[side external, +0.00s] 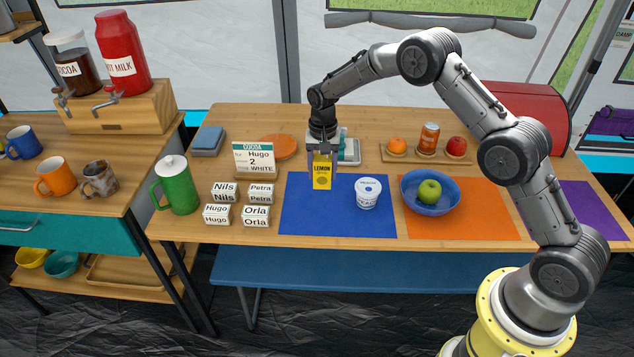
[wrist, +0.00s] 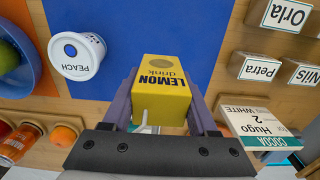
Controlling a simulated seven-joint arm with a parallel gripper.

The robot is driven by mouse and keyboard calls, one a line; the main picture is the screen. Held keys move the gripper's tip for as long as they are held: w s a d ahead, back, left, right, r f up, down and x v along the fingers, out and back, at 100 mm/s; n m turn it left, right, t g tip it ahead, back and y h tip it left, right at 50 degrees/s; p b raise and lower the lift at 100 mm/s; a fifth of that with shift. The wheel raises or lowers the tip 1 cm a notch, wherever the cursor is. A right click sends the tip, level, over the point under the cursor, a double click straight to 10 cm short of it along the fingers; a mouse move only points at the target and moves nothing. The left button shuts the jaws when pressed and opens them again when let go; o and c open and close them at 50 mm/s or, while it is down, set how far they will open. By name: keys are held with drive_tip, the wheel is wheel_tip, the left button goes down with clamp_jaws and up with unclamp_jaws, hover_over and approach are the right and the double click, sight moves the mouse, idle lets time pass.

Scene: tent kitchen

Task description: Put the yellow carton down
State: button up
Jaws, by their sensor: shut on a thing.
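The yellow lemon drink carton (side external: 322,172) is upright between the fingers of my gripper (side external: 323,150), at the back left part of the blue mat (side external: 320,222). In the wrist view the carton (wrist: 162,90) sits between the two fingers of my gripper (wrist: 163,105), with its label facing the camera upside down. My gripper is shut on it. I cannot tell whether its base touches the mat or hangs slightly above it.
A white peach cup (side external: 368,192) stands on the mat to the right. A blue bowl with a green apple (side external: 429,191) is on the orange mat (side external: 475,228). Name blocks (side external: 257,216) and a cocoa card (side external: 254,158) are left. The mat's front is clear.

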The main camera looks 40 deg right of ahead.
sight(317, 182)
drive_tip(key=shift+w+f, duration=1.1)
drive_tip(key=shift+f, duration=1.7)
drive_tip(key=shift+f, duration=0.2)
drive_tip(key=o, duration=1.3)
drive_tip(key=shift+r, duration=0.1)
